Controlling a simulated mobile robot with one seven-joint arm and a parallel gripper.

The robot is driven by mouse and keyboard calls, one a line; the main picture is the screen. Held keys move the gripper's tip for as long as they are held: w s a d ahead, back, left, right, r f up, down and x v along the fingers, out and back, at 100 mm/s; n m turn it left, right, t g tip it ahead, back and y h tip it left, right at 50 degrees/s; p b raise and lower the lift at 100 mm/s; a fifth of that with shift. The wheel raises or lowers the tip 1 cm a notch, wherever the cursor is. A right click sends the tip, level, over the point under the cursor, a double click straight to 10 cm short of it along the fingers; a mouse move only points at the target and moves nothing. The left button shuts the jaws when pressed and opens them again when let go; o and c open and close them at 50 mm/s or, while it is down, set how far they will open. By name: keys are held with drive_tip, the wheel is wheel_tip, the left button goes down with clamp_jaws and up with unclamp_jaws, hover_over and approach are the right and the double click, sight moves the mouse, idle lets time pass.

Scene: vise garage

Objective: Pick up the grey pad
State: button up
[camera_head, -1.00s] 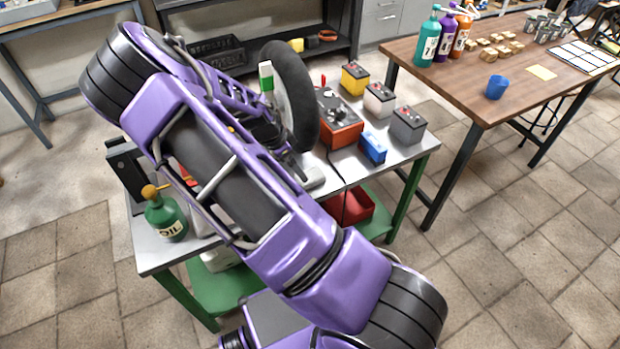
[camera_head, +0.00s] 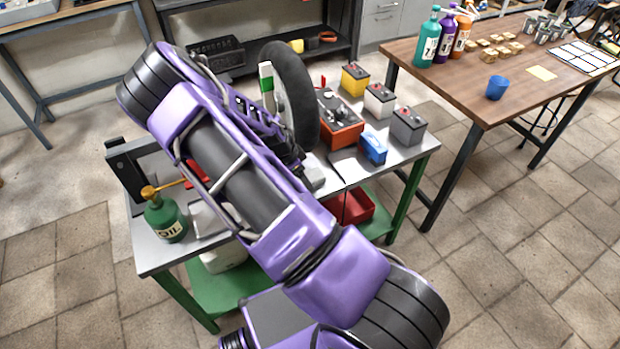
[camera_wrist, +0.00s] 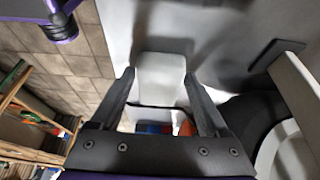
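In the wrist view, a pale grey block with rounded corners, which looks like the grey pad (camera_wrist: 161,78), lies on the grey tabletop between my two dark fingers. My gripper (camera_wrist: 160,73) is open, with one finger on each side of it. I cannot tell whether either finger touches it. In the head view my purple arm reaches over the metal workbench (camera_head: 152,250) and hides the gripper and much of the left part of the bench.
A black-tyred wheel (camera_head: 290,95) stands upright close to my arm. A green oil can (camera_head: 165,216) sits at the bench's left end. An orange-red battery charger (camera_head: 341,118), a blue box (camera_head: 373,148) and several batteries occupy the right. A wooden table (camera_head: 465,90) stands beyond.

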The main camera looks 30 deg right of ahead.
drive_tip(key=c, duration=0.9)
drive_tip(key=shift+c, duration=0.2)
drive_tip(key=shift+r, duration=0.5)
drive_tip(key=shift+a+r, duration=0.15)
drive_tip(key=shift+a, duration=0.2)
drive_tip(key=a, duration=0.7)
drive_tip(key=shift+s+a+r, duration=0.1)
drive_tip(key=shift+a+r, duration=0.15)
drive_tip(key=shift+a, duration=0.05)
wheel_tip(320, 180, up, 13)
drive_tip(key=p, duration=0.1)
drive_tip(key=shift+d+r, duration=0.15)
